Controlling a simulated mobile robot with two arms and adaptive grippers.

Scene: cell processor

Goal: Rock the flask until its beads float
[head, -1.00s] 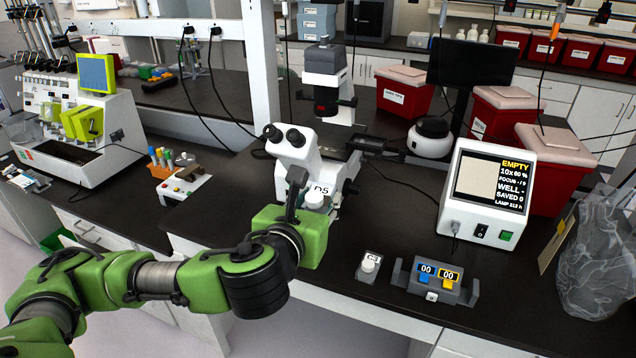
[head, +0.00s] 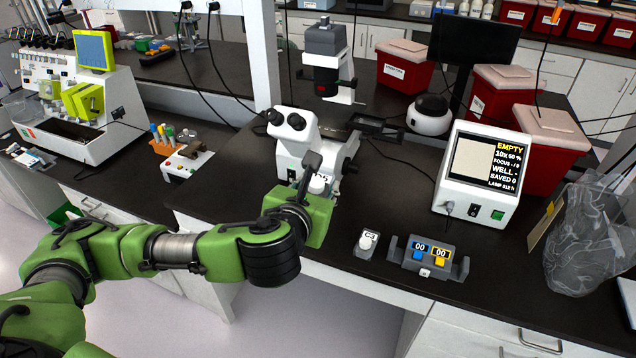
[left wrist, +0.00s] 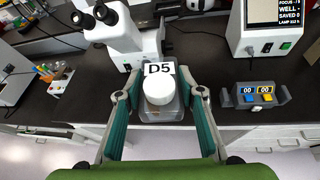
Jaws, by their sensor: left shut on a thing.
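My left gripper (head: 318,180) is in front of the microscope, at the bench's front edge. It is shut on a flask with a white cap (head: 319,184). In the left wrist view the flask (left wrist: 163,108) sits between the two fingers (left wrist: 160,94), with its white round cap toward the camera and a D5 label behind the cap. Most of the flask's body is hidden by the cap and, in the head view, by my gripper. I cannot make out any beads in it. My right gripper is not in view.
A grey item labelled C3 (head: 366,242) and a two-display counter reading 00 and 00 (head: 430,257) lie to the right. The white microscope (head: 293,140) stands close behind my gripper. A monitor box reading EMPTY (head: 484,175) and a clear bag (head: 583,240) are further right.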

